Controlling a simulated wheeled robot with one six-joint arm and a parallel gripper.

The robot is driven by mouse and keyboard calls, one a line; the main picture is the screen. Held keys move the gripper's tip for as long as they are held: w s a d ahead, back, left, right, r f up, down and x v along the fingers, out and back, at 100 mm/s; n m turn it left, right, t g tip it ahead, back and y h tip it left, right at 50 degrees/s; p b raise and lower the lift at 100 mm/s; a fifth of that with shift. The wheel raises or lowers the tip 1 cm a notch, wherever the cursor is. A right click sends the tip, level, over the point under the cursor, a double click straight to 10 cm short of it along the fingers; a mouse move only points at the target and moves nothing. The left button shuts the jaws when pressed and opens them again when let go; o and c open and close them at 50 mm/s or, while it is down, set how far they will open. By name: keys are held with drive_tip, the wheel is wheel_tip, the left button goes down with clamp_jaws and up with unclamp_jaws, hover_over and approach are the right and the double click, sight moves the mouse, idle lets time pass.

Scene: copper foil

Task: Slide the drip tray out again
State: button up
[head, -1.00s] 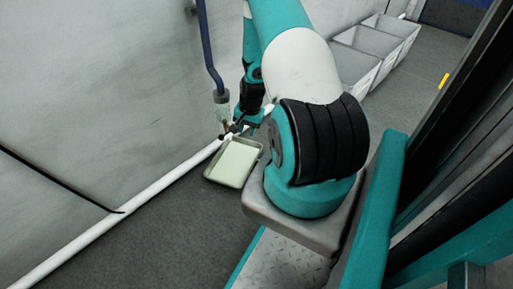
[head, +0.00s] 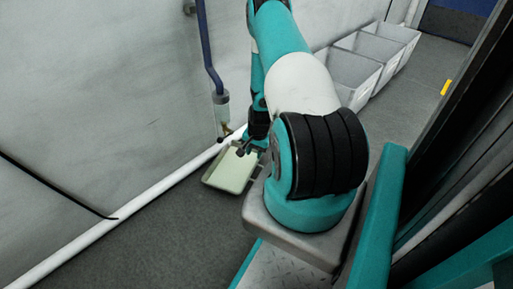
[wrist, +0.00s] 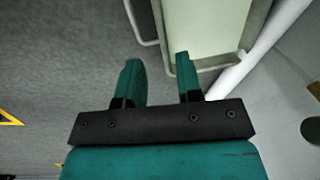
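The drip tray (head: 228,172) is a shallow, pale green tray with a grey rim. It lies on the floor by the wall, below the blue pipe's tap (head: 224,134). My gripper (head: 243,148) is at the tray's far right side in the head view, partly hidden by my arm. In the wrist view, my gripper (wrist: 158,60) is open, with a clear gap between its two teal fingers. The tray (wrist: 207,25) is just ahead, with a grey handle-like bar (wrist: 142,34) at its left side. The right finger overlaps the tray's corner; I cannot tell whether it touches.
A white pipe (head: 115,230) runs along the foot of the wall, close to the tray. Grey bins (head: 352,78) stand in a row at the back. A black cable (head: 55,188) hangs on the left wall. The floor left of and in front of the tray is clear.

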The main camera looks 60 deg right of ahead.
sight(239, 168)
drive_tip(key=f+b, duration=0.2)
drive_tip(key=f, duration=0.2)
drive_tip(key=w+f+b, duration=0.1)
drive_tip(key=f+b, duration=0.1)
drive_tip(key=f, duration=0.2)
drive_tip(key=f+b, duration=0.2)
drive_tip(key=f, duration=0.1)
drive_tip(key=shift+w+f, duration=0.15)
drive_tip(key=shift+f, duration=0.25)
drive_tip(key=shift+c, duration=0.5)
clamp_jaws()
